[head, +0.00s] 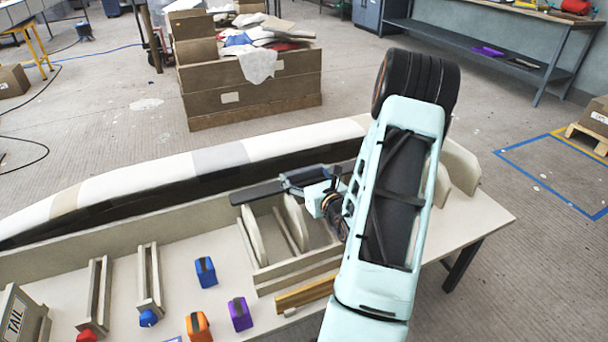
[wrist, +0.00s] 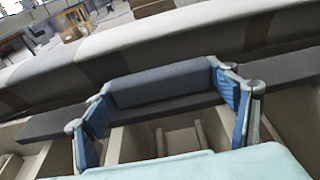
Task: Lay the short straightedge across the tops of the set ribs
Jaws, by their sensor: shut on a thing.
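My gripper (head: 297,183) is shut on the short straightedge (head: 256,192), a dark flat bar with a raised grip block. In the wrist view my gripper (wrist: 166,88) has its blue pads at the two ends of that block, and the straightedge (wrist: 50,124) runs out level past both fingers. It lies over the pale set ribs, among them a left rib (head: 252,236), a middle rib (head: 294,222) and a right rib (head: 460,166). Ribs also show below the bar in the wrist view (wrist: 217,128). Whether the bar touches their tops I cannot tell. My arm hides part of the ribs.
A long banded mould (head: 130,180) lies behind the ribs. In front are a yellow wooden bar (head: 305,292), blue (head: 205,272), orange (head: 198,327) and purple (head: 240,314) blocks, and slotted stands (head: 150,280). A wooden crate (head: 250,97) stands on the floor behind.

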